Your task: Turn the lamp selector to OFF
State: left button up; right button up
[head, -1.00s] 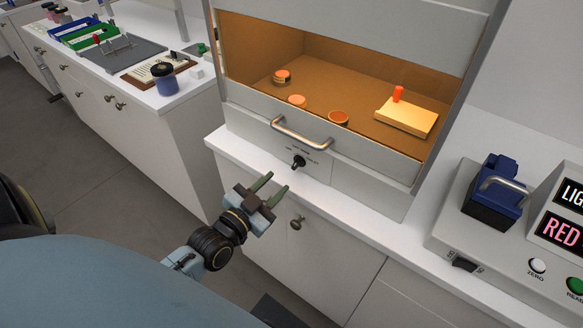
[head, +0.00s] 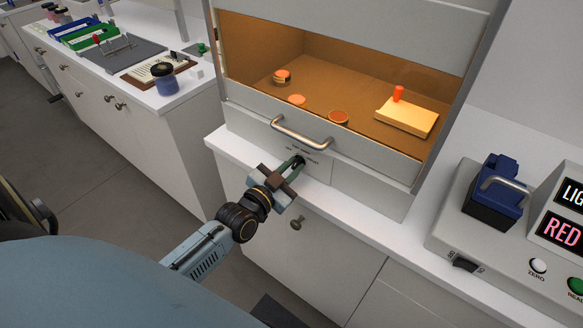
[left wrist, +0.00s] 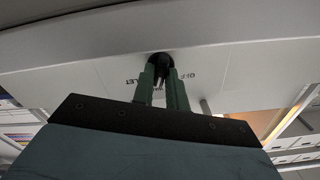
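The lamp selector is a small black knob (left wrist: 161,64) on the pale front panel of the hood, below its metal handle. In the left wrist view it sits between the two green fingers of my left gripper (left wrist: 160,90), which look closed in on its sides. In the head view my left gripper (head: 294,166) reaches up to the panel and covers most of the knob. Which label the knob points at is unclear. My right gripper is not in view.
The hood handle (head: 301,133) is just above the knob. Inside the amber-lit hood are several round jars or lids and a yellow block (head: 406,116). A narrow white ledge (head: 350,201) runs below. A console with a blue device (head: 494,190) stands at right.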

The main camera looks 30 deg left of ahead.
pick_arm(q)
grip_shut()
jog(key=shift+n, duration=0.3)
jog(key=shift+n+p, duration=0.6)
jog(key=shift+n, duration=0.3)
jog(key=n+p, duration=0.1)
jog(key=n, duration=0.1)
jog(key=shift+a+n, duration=0.1)
jog(key=shift+n, duration=0.2)
jog(key=n, duration=0.2)
jog(key=shift+n, duration=0.4)
jog(key=n, duration=0.4)
jog(key=shift+a+p, duration=0.1)
jog(key=shift+p, duration=0.25)
jog(key=shift+f+n, duration=0.15)
jog(key=shift+n, duration=1.95)
